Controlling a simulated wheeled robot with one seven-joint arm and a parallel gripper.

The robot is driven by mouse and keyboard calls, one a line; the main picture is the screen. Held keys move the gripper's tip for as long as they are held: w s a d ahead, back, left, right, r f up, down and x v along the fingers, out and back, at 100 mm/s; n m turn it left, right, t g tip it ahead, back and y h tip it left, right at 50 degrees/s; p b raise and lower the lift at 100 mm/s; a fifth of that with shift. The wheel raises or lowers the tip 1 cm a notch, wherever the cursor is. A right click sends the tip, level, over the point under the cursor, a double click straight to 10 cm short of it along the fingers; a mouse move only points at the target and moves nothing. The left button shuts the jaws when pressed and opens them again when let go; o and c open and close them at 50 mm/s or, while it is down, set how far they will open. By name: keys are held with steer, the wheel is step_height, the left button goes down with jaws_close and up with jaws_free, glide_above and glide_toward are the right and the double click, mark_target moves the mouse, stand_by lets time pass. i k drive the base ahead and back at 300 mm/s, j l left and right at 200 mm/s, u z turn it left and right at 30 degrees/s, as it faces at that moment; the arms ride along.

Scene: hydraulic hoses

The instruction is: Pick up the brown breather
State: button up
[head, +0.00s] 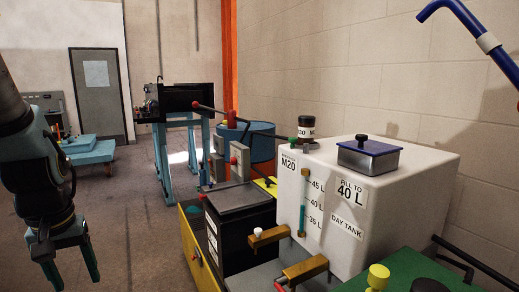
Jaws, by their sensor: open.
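A small dark, brownish-black cylinder (307,120) with a pale label band stands upright at the back left corner of the white day tank's (400,190) top. It may be the brown breather, but its colour is too dark to be sure. No other clearly brown breather shows. My gripper (72,273) hangs at the far left, fingers pointing down, open with nothing between them. It is well apart from the tank and the cylinder.
A blue-topped filler cap (369,148) stands on the tank. Brass valves (304,270) stick out at its front. A black box (238,225) stands left of it. A blue pipe (447,10) hangs upper right. Open floor (140,235) lies between my gripper and the equipment.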

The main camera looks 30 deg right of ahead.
mark_target(307, 125)
steer(key=i+l+z, duration=0.15)
steer(key=i+z, duration=0.2)
steer(key=i, duration=0.85)
